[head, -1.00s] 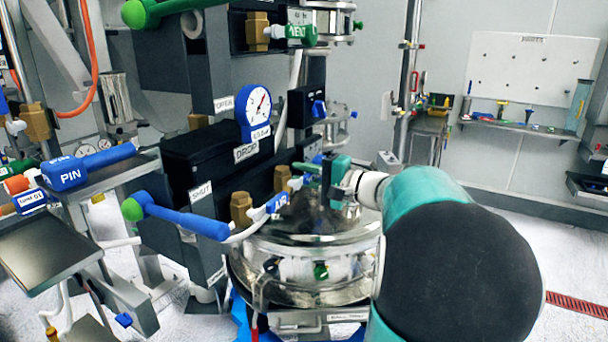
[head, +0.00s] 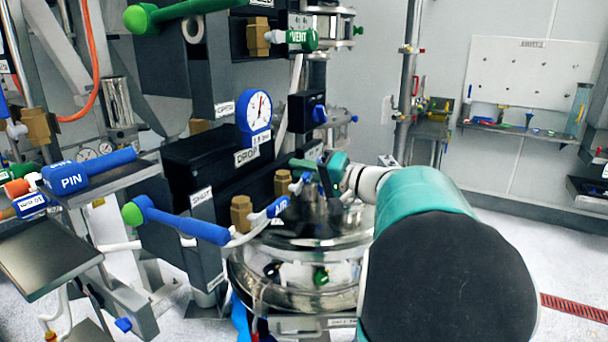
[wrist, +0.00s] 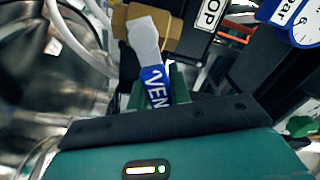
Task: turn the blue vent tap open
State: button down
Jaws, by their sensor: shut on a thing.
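The blue vent tap (wrist: 155,84) shows in the wrist view with part of the word VENT on its grip. Its grey lever (wrist: 144,38) runs up to a brass valve body (wrist: 178,30). My gripper (wrist: 158,98) is shut on the blue grip, with green fingers at its sides. In the head view my gripper (head: 322,176) is tilted above the steel vessel lid, beside the vent tap's brass body (head: 283,182). The tap's blue handle (head: 299,182) is small and partly hidden by my fingers there.
A blue AIR tap (head: 277,207) sits just lower left of my gripper. The steel vessel (head: 300,290) lies below. Open floor lies right.

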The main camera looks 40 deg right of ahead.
jog(key=shift+s+a+r+n, duration=0.25)
jog(key=shift+a+r+n, duration=0.35)
jog(key=shift+n, duration=1.5)
jog(key=shift+s+a+r+n, duration=0.35)
jog(key=shift+a+n, duration=0.5)
jog(key=shift+n, duration=1.25)
jog(key=shift+s+a+r+n, duration=0.2)
jog(key=shift+a+r+n, duration=0.4)
jog(key=shift+n, duration=1.5)
jog(key=shift+a+f, duration=0.15)
jog(key=shift+a, duration=0.05)
jog(key=c, duration=1.3)
grip_release()
jog(key=shift+s, duration=0.1)
jog(key=v, duration=1.3)
jog(key=shift+s, duration=0.35)
